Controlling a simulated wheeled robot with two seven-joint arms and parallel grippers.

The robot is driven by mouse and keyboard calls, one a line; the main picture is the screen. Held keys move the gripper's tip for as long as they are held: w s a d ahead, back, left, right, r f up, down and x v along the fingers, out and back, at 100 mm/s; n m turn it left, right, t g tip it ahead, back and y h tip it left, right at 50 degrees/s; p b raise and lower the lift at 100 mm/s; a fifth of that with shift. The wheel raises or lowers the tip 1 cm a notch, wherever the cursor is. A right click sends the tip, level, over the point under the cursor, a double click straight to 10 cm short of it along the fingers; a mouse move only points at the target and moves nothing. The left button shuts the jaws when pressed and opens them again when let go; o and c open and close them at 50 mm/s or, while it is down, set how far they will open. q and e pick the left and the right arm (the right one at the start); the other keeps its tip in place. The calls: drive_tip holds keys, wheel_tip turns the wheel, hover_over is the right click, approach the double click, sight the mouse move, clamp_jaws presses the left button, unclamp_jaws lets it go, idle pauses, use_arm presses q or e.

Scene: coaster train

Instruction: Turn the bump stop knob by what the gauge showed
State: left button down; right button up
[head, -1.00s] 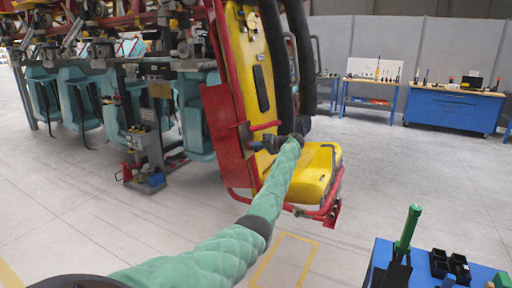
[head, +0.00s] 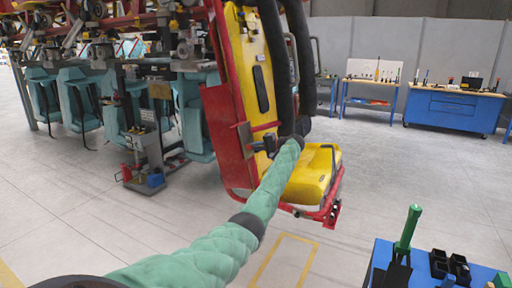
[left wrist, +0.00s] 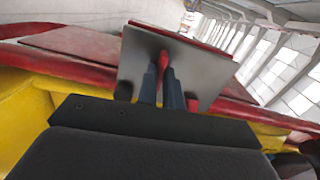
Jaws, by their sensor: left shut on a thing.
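A yellow and red coaster seat (head: 315,175) with black padded restraint bars hangs upright in the middle of the head view. A small grey plate (head: 245,137) sits on its red side frame. My left gripper (head: 257,146) is at this plate. In the left wrist view, the plate (left wrist: 195,72) stands in front of my left gripper (left wrist: 163,75), whose dark fingers are shut on a small red part, apparently the bump stop knob (left wrist: 164,62). The fingers hide most of it, and its turn angle cannot be read. I see no gauge clearly. My right gripper is out of view.
A blue table (head: 381,262) with a green-handled tool (head: 408,228) and black bins (head: 450,266) stands at the lower right. A blue workbench (head: 453,110) is at the back right. Teal seats (head: 80,100) hang at left. Open floor surrounds the seat.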

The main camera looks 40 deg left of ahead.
use_arm(q)
drive_tip(key=shift+m, duration=0.7)
drive_tip(key=c, duration=1.5)
unclamp_jaws()
drive_tip(key=shift+c, duration=0.2)
drive_tip(key=b+v, duration=0.3)
drive_tip(key=v, duration=0.4)
drive_tip(key=shift+w+d, duration=0.2)
drive_tip(key=shift+d, duration=0.1)
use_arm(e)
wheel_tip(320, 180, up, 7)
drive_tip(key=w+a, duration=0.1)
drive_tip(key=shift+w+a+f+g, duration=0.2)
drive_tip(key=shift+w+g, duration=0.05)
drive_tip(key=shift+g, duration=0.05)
